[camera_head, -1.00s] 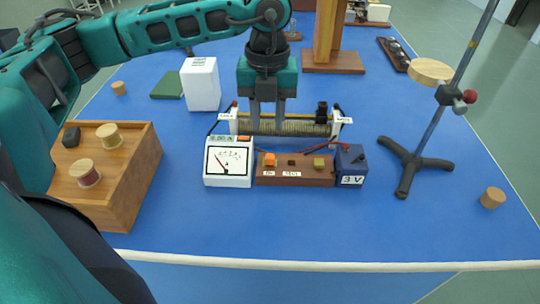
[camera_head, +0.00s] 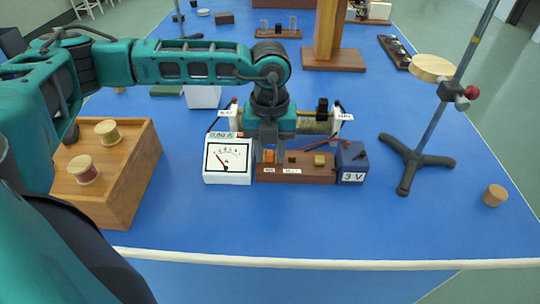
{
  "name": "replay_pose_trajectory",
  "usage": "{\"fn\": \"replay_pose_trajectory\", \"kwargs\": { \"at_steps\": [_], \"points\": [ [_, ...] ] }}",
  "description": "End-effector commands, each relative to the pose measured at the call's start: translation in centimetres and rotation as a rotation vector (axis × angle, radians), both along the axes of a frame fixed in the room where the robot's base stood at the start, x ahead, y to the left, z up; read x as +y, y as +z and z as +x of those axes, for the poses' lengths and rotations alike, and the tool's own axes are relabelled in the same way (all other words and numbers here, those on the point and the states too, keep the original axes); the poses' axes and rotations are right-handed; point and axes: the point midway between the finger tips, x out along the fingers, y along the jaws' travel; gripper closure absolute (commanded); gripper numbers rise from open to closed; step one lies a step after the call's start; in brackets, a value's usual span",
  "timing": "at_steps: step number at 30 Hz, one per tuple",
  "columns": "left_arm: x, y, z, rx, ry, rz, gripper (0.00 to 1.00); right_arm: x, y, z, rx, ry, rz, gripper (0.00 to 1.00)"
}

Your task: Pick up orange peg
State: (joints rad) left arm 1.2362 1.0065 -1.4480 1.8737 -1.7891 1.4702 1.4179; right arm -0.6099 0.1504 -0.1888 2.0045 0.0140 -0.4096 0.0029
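The orange peg (camera_head: 269,156) stands at the left end of the brown wooden block, between the meter and the blue 3 V box. My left gripper (camera_head: 269,146) points straight down just above and behind the peg. Its grey fingers look close together from here, and I cannot make out a gap between them. Whether they touch the peg is unclear. My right gripper is not in view.
The brown block (camera_head: 306,176) also carries a dark hole and an olive peg (camera_head: 319,160). The white meter (camera_head: 229,177) is close on the left, the blue 3 V box (camera_head: 351,172) on the right. A coil rheostat (camera_head: 316,127) lies behind. A stand (camera_head: 410,158) is further right.

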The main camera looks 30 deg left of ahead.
Motion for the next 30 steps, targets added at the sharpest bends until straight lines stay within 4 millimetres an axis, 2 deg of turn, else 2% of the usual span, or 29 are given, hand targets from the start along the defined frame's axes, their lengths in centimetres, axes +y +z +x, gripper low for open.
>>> {"fn": "replay_pose_trajectory", "kwargs": {
  "at_steps": [1, 11, 23, 26, 30],
  "points": [
    [0.0, 0.0, 0.0, 0.000, 0.000, 0.000, 0.69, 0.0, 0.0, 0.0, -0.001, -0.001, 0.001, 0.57],
    [0.0, 0.0, 0.0, 0.001, 0.000, -0.001, 1.00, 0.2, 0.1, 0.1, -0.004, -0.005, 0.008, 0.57],
    [0.0, 0.4, 0.0, -0.001, 0.000, -0.001, 1.00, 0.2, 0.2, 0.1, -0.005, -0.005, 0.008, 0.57],
    [0.0, 1.1, 0.0, 0.000, 0.000, 0.000, 1.00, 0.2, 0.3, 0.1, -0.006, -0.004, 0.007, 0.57],
    [0.0, 3.1, 0.1, -0.003, 0.000, -0.001, 1.00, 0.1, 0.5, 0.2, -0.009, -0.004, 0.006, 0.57]
  ]
}}
